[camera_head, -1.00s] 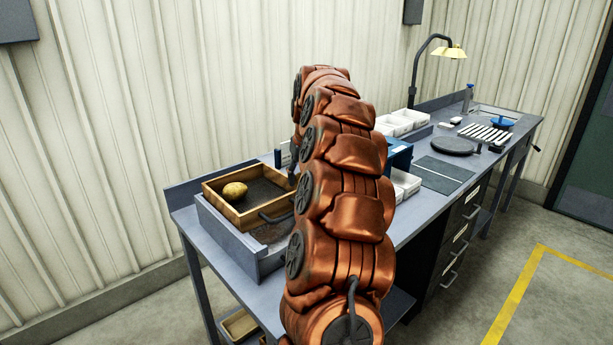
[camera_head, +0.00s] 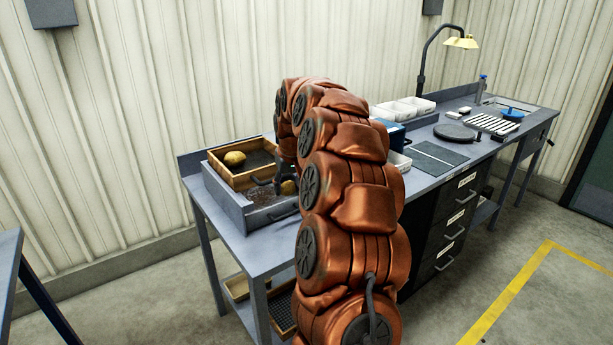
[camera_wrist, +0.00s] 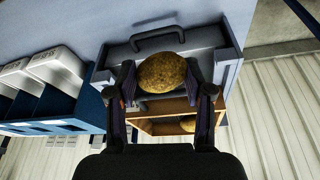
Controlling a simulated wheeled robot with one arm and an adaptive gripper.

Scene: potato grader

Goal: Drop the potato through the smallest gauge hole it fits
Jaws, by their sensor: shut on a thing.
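A yellow-brown potato (camera_wrist: 167,73) sits between the two dark fingers of my gripper (camera_wrist: 166,80) in the wrist view, and the gripper is shut on it. In the head view the held potato (camera_head: 288,187) shows beside my arm, over the grey box at the bench's left end. A second potato (camera_head: 235,158) lies in the wooden tray (camera_head: 222,172); it also shows in the wrist view (camera_wrist: 187,126). I cannot make out any gauge holes. My arm hides part of the bench.
The grey box (camera_head: 232,207) has handles and holds the wooden tray. White bins (camera_head: 422,104) stand beyond my arm, by a blue unit (camera_wrist: 62,118). A dark round plate (camera_head: 455,132), a flat grey mat (camera_head: 432,157) and a lamp (camera_head: 461,43) are farther right.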

